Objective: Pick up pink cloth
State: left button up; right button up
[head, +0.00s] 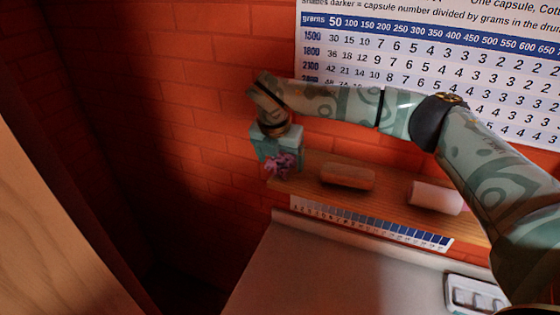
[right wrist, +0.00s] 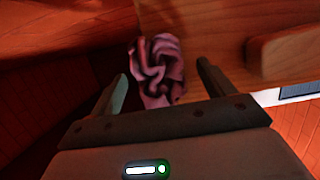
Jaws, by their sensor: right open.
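The pink cloth (head: 283,165) is a crumpled, dark-streaked bundle at the left end of a wooden shelf. It also shows in the right wrist view (right wrist: 158,68), between and just beyond the two fingers. My right gripper (head: 280,158) is over the cloth, pointing down, and its fingers are hard to make out in the head view. In the right wrist view my right gripper (right wrist: 162,83) is open, with one finger on each side of the cloth. Whether the fingers touch it I cannot tell. My left gripper is not in view.
The wooden shelf (head: 310,188) also holds a brown block (head: 347,176) and a pale cylinder (head: 435,197). A blue-shaded strip (head: 370,226) runs along its front edge. A brick wall and a number chart (head: 430,50) are behind. A grey surface (head: 320,270) lies below.

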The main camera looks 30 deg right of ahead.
jog(key=shift+f, duration=0.25)
jog(key=c, duration=1.1)
jog(key=shift+r, duration=0.1)
jog(key=shift+r+b, duration=0.3)
jog(key=shift+r, duration=0.35)
jog(key=s+a+r+b, duration=0.1)
jog(key=s+r, duration=0.3)
jog(key=s+a+r+b, duration=0.1)
jog(key=s+r, duration=0.2)
jog(key=s, duration=0.2)
jog(key=s+a+r+b, duration=0.1)
jog(key=s+r, duration=0.3)
jog(key=shift+s+a+r, duration=0.15)
jog(key=shift+s+r, duration=0.1)
jog(key=shift+r, duration=0.05)
